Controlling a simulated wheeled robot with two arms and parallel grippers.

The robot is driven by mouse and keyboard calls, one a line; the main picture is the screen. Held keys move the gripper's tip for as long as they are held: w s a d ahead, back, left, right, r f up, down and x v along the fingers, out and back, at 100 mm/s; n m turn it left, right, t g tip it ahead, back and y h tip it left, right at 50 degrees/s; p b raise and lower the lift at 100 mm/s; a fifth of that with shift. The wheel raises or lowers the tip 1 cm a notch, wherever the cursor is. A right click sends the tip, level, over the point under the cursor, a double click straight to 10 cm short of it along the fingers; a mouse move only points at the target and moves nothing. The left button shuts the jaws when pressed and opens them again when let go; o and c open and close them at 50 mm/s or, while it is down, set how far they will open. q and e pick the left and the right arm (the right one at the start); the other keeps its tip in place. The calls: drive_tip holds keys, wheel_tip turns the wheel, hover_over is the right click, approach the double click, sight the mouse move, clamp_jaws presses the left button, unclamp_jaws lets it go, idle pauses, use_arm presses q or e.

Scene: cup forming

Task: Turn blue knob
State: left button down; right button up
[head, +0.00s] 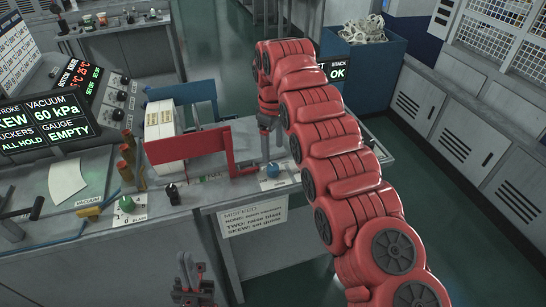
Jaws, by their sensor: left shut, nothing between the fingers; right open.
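The blue knob (273,170) sits near the front right corner of the bench, beside the red bracket. My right arm comes in from the lower right, arching over the bench. My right gripper (266,147) points down just above and slightly behind the knob; it is open, and its fingers are small and partly hard to make out. I cannot tell whether it touches the knob. My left gripper (190,272) is low in front of the bench, pointing up, shut and empty, away from the knob.
A red bracket (217,150) and white stack (165,135) stand left of the knob. A black knob (173,193) and green knob (126,204) are along the front edge. A MISFEED sign (253,222) hangs on the bench front. A blue bin (365,60) stands behind.

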sight(273, 167)
wheel_tip(273, 167, up, 11)
drive_tip(key=p, duration=0.8)
drive_tip(key=shift+f, duration=0.2)
drive_tip(key=shift+f, duration=0.1)
